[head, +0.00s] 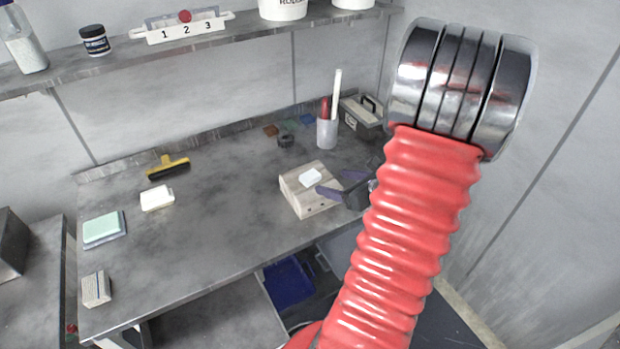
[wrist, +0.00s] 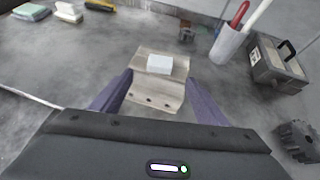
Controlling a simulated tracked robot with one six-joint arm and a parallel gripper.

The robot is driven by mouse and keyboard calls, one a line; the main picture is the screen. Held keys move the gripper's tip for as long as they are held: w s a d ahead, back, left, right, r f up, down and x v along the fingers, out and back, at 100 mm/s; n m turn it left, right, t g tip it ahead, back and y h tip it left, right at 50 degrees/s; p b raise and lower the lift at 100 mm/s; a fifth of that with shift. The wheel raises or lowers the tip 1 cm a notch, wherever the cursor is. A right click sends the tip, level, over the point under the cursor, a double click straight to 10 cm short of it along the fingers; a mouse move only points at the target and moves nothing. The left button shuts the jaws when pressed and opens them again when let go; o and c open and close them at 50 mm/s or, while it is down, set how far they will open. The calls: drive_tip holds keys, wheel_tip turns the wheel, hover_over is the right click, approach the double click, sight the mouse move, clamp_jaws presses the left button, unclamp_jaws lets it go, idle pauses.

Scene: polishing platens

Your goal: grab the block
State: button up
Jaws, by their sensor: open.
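A small white block (head: 311,178) lies on top of a pale wooden stand (head: 307,205) with holes in its front, on the grey bench. In the wrist view the white block (wrist: 160,64) sits just beyond the fingertips, roughly centred between them, over the wooden stand (wrist: 150,99). My gripper (head: 338,186) comes in from the right in the head view, with purple fingers by the stand's right part. In the wrist view my gripper (wrist: 159,78) is open and empty, its fingers spread to either side of the stand. I cannot tell the fingertips' exact height above it.
A cup with a red-handled tool (head: 327,132) and a grey toolbox (head: 362,116) stand behind, to the right. A dark round item (head: 286,140) lies behind the stand. The bench middle is clear.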

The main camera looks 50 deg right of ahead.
sight(312, 176)
drive_tip(key=x, duration=0.6)
drive_tip(key=shift+w+f, duration=0.1)
drive_tip(key=shift+w, duration=0.2)
drive_tip(key=shift+x, duration=2.55)
drive_tip(key=shift+c, duration=0.6)
drive_tip(key=shift+d, duration=0.1)
drive_tip(key=c, duration=1.1)
wheel_tip(312, 176, up, 10)
drive_tip(key=shift+w, duration=0.1)
